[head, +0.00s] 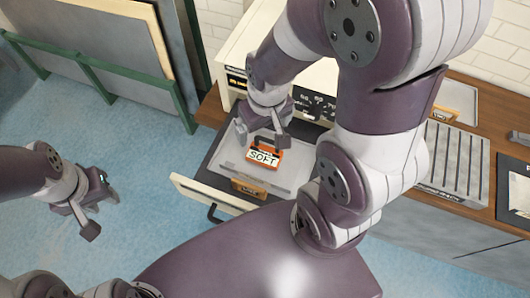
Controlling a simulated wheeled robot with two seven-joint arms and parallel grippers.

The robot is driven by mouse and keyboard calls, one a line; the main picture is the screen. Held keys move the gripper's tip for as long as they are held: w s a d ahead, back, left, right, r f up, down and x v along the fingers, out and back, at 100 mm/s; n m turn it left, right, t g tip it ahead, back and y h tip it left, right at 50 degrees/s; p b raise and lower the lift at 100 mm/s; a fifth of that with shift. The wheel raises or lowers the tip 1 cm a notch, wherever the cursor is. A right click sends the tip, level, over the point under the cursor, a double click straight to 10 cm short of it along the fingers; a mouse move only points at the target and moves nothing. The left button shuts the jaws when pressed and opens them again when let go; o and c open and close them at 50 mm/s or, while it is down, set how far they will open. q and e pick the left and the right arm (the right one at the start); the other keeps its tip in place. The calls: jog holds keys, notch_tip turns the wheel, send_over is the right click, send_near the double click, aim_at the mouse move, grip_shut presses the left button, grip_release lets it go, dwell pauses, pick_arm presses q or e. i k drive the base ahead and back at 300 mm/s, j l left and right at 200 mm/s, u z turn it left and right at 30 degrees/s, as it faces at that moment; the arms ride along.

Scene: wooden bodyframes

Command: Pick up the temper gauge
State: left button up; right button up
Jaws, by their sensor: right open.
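An orange-framed block with a white plate reading "SOFT" (264,157), which looks like the temper gauge, sits in a pulled-out drawer with a grey tray (232,163). My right gripper (262,137) is open just above and behind it, with a finger toward each side. The block's top edge is close to the fingers; I cannot tell whether they touch it. My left gripper (101,213) is open and empty, over the blue floor at the left, well away from the drawer.
A small wooden tag (248,189) is at the drawer's front. A cream cabinet with dark number labels (318,104) stands behind. A slatted grey rack (453,160) is on the wooden counter at right. Large panels lean in a green rack (88,68) at the upper left. Blue floor is clear at left.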

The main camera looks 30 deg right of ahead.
aim_at(265, 156)
jog(key=k+l+z, duration=0.15)
jog(key=l, duration=0.25)
jog(key=l+z, duration=0.1)
jog(key=l, duration=0.35)
jog(key=k+l+z, duration=0.15)
jog(key=l, duration=0.3)
jog(key=i, duration=0.05)
